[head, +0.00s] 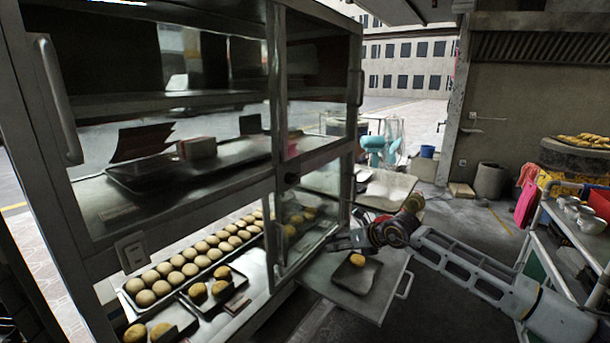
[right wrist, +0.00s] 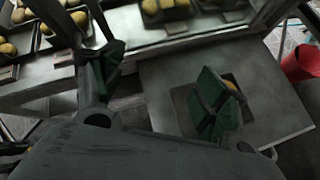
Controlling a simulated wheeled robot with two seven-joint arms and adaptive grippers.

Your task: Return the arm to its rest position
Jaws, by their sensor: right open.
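My right arm (head: 470,270) reaches in from the right of the head view toward the glass display cabinet (head: 275,150). My right gripper (head: 348,235) is over the cabinet's lowered front panel (head: 392,300), close to a dark tray (head: 345,278) with one golden bun (head: 357,260). In the right wrist view the gripper (right wrist: 158,85) has its green-padded fingers wide apart with nothing between them. The right finger partly hides the dark tray and bun (right wrist: 230,80) below. My left gripper is in neither view.
Inside the cabinet, a long tray holds rows of pale buns (head: 190,262), and small trays hold browner buns (head: 197,291). A metal rack (head: 575,235) with bowls stands at the right. A red bin (right wrist: 302,62) shows in the right wrist view.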

